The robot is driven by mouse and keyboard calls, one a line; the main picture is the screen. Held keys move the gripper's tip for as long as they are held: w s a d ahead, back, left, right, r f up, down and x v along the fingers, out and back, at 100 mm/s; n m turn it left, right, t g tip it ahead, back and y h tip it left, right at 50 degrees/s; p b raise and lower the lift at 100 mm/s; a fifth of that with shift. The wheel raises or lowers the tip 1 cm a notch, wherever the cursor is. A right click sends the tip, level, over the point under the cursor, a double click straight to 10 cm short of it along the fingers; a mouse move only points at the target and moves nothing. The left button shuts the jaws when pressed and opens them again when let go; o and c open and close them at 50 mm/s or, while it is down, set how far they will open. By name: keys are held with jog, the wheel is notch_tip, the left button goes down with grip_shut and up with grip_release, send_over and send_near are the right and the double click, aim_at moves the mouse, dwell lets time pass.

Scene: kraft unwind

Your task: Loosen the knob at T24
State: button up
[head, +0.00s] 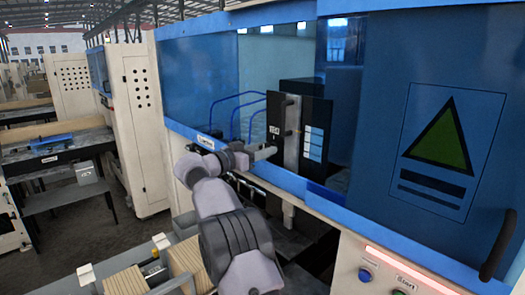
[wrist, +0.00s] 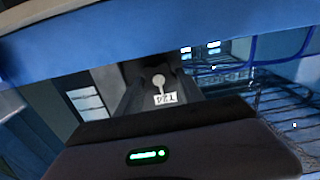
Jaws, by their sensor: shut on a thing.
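The T24 label (wrist: 165,98) shows upside down in the wrist view, just beyond my gripper's dark body. A small pale round part with a thin stem, the knob at T24 (wrist: 158,80), sits beside the label on a dark mount. In the head view my gripper (head: 267,152) reaches through the machine's opening to the left of a black upright panel (head: 303,132). It is shut on the knob; the fingertips and exact contact are hard to make out. In the head view the knob is too small to tell apart.
A blue machine rail (head: 270,178) runs below my gripper; a blue edge (wrist: 150,42) crosses the top of the wrist view. Blue hoses (head: 237,108) curve behind the gripper. A blue door (head: 425,130) closes off the right. Stacked brown boards (head: 125,281) lie at lower left.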

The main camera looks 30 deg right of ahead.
jog(key=shift+f, duration=0.1)
jog(key=shift+w+a+n, duration=0.1)
jog(key=shift+n, duration=2)
jog(key=shift+w+n, duration=0.1)
jog(key=shift+n, duration=2)
jog(key=o, duration=1.4)
jog(key=shift+f, duration=0.1)
